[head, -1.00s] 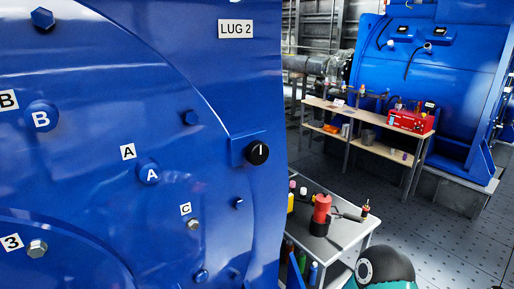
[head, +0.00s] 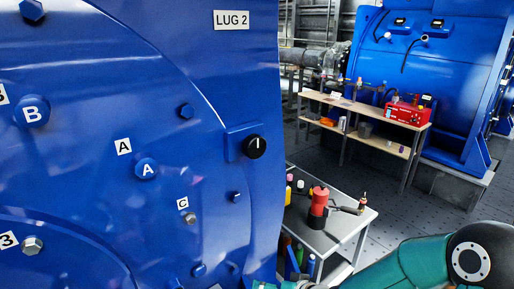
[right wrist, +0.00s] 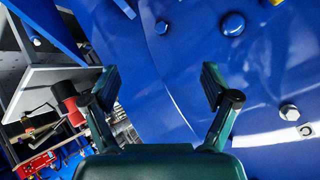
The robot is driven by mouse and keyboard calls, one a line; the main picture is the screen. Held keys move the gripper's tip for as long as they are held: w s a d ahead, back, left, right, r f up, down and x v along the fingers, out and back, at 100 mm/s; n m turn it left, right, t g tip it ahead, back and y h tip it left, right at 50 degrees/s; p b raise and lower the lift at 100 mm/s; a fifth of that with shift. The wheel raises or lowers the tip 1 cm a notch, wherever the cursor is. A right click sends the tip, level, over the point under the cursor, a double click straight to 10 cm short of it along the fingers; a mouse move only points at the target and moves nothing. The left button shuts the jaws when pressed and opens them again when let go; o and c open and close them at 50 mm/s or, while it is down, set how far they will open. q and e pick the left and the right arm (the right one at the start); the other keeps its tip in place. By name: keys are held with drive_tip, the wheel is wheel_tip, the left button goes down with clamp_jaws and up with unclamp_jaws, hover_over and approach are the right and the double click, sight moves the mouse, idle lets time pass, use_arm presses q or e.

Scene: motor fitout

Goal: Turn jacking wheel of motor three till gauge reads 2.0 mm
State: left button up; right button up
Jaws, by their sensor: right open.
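The blue motor casing (head: 100,90) fills the left of the head view and the right wrist view. It carries a LUG 2 plate (head: 231,20), a black knob (head: 254,147) with a white mark, and bolts beside labels A, B, C and 3. I cannot make out a jacking wheel or gauge reading. My right gripper (right wrist: 160,82) is open and empty in the right wrist view, its fingers in front of the casing, with bolt heads (right wrist: 233,24) beyond. In the head view my right arm comes in from the lower right, its hand mostly cut off. My left gripper is out of view.
A small grey table (head: 340,228) with a red-and-black tool (head: 318,205) and bottles stands right of the casing.

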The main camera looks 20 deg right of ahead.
drive_tip(key=w+d+r+t, duration=0.1)
drive_tip(key=d+r+t, duration=0.1)
drive_tip(key=r, duration=0.7)
drive_tip(key=w+d+r+t, duration=0.2)
drive_tip(key=r, duration=0.6)
drive_tip(key=n+t+y, duration=0.2)
drive_tip(key=t, duration=0.1)
approach(258, 148)
drive_tip(key=p+x, duration=0.1)
drive_tip(key=x, duration=0.9)
drive_tip(key=shift+w+a+f+p, duration=0.1)
drive_tip(key=shift+w+p, duration=0.25)
drive_tip(key=shift+w, duration=0.05)
drive_tip(key=c, duration=1.1)
drive_tip(key=shift+c, duration=0.3)
